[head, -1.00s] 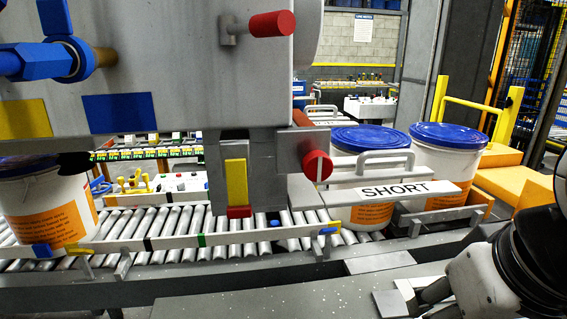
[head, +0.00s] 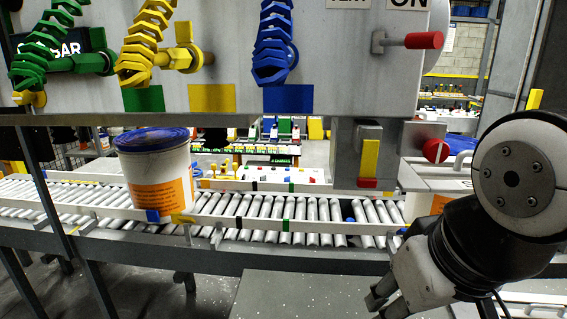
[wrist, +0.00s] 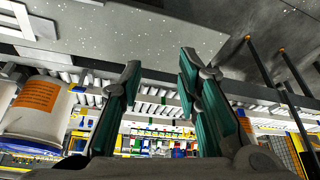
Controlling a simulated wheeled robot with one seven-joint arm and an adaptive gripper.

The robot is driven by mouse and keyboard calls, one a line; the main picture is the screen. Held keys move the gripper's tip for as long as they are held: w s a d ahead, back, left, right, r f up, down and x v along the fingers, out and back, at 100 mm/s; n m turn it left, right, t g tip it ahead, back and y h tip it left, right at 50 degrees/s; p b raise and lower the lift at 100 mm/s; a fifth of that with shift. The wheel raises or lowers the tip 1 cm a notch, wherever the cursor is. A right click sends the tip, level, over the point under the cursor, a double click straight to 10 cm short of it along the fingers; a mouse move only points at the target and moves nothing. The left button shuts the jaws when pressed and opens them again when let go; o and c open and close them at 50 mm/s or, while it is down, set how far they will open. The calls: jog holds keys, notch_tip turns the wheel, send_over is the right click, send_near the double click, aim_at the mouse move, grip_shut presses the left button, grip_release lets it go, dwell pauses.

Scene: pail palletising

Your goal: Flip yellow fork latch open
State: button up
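A yellow upright bar (head: 371,157) with a red lower end sits on a grey housing below the control panel in the head view. It may be the fork latch; I cannot tell. A smaller yellow tab (head: 183,219) sits on the front conveyor rail below the pail. My gripper (head: 378,300) is low at the right, in front of the conveyor and below the grey housing, apart from both. In the wrist view my gripper (wrist: 161,62) has its two green-padded fingers spread, with nothing between them.
A white pail (head: 158,180) with a blue lid stands on the roller conveyor (head: 300,212). The overhead panel (head: 330,60) carries green, yellow and blue coiled hoses. A red-ended knob (head: 424,40) projects from it. A grey plate (head: 300,295) lies in front of the conveyor.

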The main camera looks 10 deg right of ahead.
jog(key=c, duration=0.5)
jog(key=shift+w+a+f+m+y+b, duration=0.15)
jog(key=shift+w+m+y+b, duration=0.4)
jog(key=shift+y+b, duration=0.4)
grip_shut()
jog(key=w+d+r+m+t+y+b, duration=0.5)
jog(key=d+r+y+b, duration=0.3)
jog(key=d+r+y, duration=0.2)
jog(key=shift+w+d+r+m+t+y, duration=0.25)
jog(key=shift+w+d+m+y, duration=0.2)
jog(key=shift+w+d+y, duration=0.8)
jog(key=shift+s+a, duration=0.15)
jog(key=shift+s, duration=0.25)
